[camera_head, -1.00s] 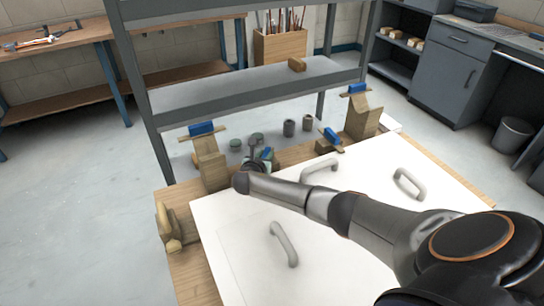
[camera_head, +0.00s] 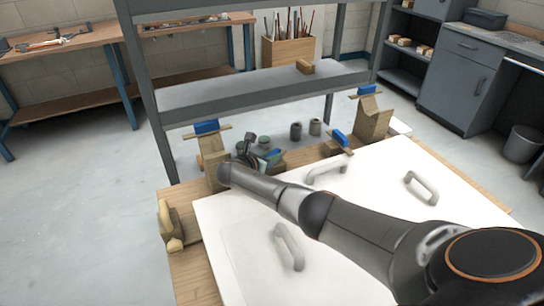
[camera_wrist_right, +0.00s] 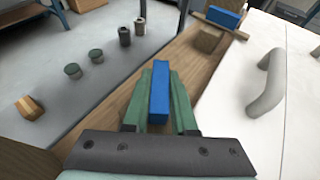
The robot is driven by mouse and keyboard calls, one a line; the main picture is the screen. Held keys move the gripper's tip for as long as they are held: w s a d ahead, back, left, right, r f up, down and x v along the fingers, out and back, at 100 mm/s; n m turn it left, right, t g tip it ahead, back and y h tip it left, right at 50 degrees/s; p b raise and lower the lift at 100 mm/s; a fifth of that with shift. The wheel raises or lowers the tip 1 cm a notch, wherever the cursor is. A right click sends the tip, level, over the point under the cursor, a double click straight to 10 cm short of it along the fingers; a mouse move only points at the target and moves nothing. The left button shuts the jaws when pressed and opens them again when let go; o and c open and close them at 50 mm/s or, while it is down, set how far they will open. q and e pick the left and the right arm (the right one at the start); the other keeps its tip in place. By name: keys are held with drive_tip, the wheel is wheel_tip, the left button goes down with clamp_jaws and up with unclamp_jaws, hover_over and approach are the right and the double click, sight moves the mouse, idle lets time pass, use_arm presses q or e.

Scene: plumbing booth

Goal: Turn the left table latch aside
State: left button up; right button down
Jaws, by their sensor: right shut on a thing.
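The left table latch has a blue handle (camera_head: 270,154) at the back edge of the table, left of centre in the head view. My right gripper (camera_head: 262,155) is on it from above. In the right wrist view the blue handle (camera_wrist_right: 159,92) stands between the two green fingers (camera_wrist_right: 160,98), which are shut on it. Much of this latch is hidden by the gripper. The other table latch (camera_head: 341,138), also blue on a wooden strip, sits further right along the edge; it shows in the wrist view (camera_wrist_right: 224,18). My left gripper is not in view.
A white panel (camera_head: 345,240) with several grey handles lies on the wooden table. Wooden stands with blue-topped latches (camera_head: 206,127) (camera_head: 367,90) rise at its back edge. A grey shelf rack (camera_head: 250,92) stands behind, with small cylinders (camera_head: 297,130) below it.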

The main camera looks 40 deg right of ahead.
drive_tip(key=c, duration=0.7)
unclamp_jaws()
drive_tip(key=p+v, duration=0.3)
drive_tip(key=v, duration=0.8)
drive_tip(key=shift+s+a+r, duration=0.1)
drive_tip(key=shift+a, duration=0.25)
drive_tip(key=shift+s+a+r, duration=0.1)
drive_tip(key=shift+a+r, duration=0.05)
drive_tip(key=shift+a, duration=0.2)
drive_tip(key=shift+c, duration=0.3)
